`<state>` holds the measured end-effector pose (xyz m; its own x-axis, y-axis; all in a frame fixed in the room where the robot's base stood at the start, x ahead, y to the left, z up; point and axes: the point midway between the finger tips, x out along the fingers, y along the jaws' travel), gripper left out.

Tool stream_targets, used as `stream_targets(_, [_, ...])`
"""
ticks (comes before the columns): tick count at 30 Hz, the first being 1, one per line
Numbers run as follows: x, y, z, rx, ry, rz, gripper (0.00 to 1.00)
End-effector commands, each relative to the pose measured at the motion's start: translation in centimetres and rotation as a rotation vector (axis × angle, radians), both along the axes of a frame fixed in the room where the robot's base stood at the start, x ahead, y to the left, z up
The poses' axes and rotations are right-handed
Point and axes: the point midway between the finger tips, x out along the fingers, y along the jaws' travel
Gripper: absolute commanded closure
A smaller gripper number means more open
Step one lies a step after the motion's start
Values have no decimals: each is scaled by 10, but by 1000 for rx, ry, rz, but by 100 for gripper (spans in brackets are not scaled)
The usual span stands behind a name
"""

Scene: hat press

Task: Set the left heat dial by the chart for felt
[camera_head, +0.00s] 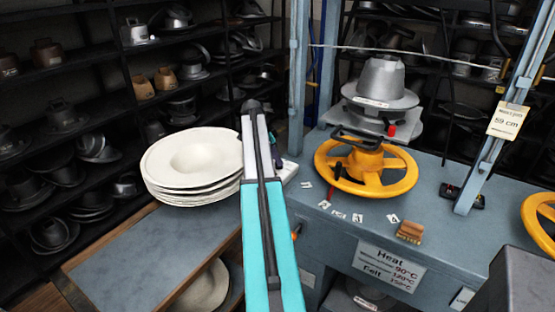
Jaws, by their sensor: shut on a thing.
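I cannot tell for sure which figure belongs to felt. A small orange piece (297,230) shows on the bench front just right of my teal arm. It may be part of the left heat dial; the dial's face and setting are hidden. My arm rises through the middle of the view and covers that part of the bench. My gripper is hidden behind it, so its hold cannot be seen.
A yellow handwheel (366,168) stands under the grey hat block (381,80). A wooden brush (410,232) and small number tags lie on the bench (440,215). White felt hat bodies (190,165) are stacked on the left. A grey box (520,285) fills the lower right corner.

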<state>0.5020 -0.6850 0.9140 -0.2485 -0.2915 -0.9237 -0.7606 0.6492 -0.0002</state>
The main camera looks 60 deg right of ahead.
Motion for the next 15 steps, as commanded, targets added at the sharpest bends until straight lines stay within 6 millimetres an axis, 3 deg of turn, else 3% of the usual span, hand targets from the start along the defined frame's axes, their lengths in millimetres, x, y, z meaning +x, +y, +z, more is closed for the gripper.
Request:
stream_targets(1, [0, 0, 1, -1, -1, 1, 89])
stream_targets(4, [0, 0, 0, -1, -1, 1, 72])
stream_targets(15, [0, 0, 1, 0, 0, 1, 72])
